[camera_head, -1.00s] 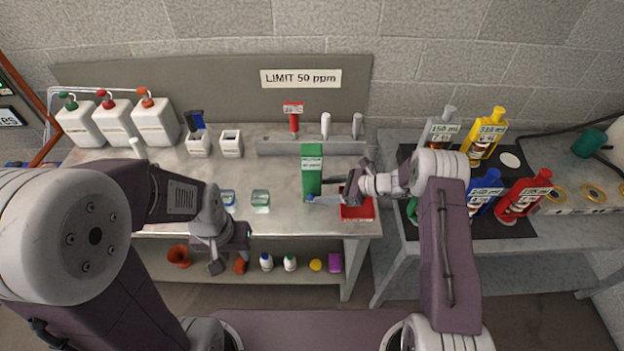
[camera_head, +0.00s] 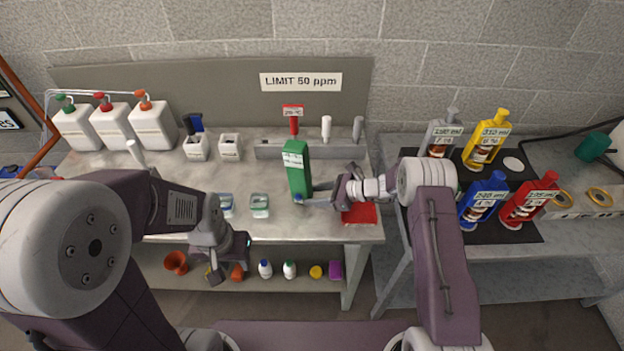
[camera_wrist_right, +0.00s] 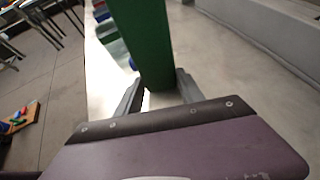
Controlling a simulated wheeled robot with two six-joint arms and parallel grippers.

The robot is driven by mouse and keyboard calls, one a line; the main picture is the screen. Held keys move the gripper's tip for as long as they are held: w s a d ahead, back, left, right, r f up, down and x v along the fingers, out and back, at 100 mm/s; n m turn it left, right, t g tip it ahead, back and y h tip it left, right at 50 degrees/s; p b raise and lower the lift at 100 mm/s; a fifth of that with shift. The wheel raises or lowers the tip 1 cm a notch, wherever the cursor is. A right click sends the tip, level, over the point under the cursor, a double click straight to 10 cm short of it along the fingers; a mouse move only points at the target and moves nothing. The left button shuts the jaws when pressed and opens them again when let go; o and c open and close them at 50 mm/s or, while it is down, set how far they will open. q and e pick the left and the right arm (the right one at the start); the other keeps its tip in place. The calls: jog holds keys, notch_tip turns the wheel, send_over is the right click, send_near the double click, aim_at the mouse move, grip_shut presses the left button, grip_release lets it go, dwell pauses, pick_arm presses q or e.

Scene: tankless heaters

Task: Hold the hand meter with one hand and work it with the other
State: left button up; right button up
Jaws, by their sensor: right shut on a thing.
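The hand meter, a tall green box with a pale label (camera_head: 297,172), stands nearly upright, tilted slightly, over the front of the left bench. My right gripper (camera_head: 306,199) is shut on its lower part. In the right wrist view the green meter (camera_wrist_right: 142,45) rises between the two fingers of the right gripper (camera_wrist_right: 158,92); its face is not visible there. My left gripper (camera_head: 228,272) is low in front of the bench edge, left of the meter and apart from it, with its fingers spread and nothing between them.
A red mat or tray (camera_head: 359,214) lies under my right wrist. Two small glass dishes (camera_head: 260,205) sit near the bench front. White pump bottles (camera_head: 153,125) stand at back left. Colored bottles (camera_head: 483,200) stand on the right bench. A sign (camera_head: 300,80) reads "LIMIT 50 ppm".

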jog(key=o, duration=1.3)
jog(key=v, duration=1.2)
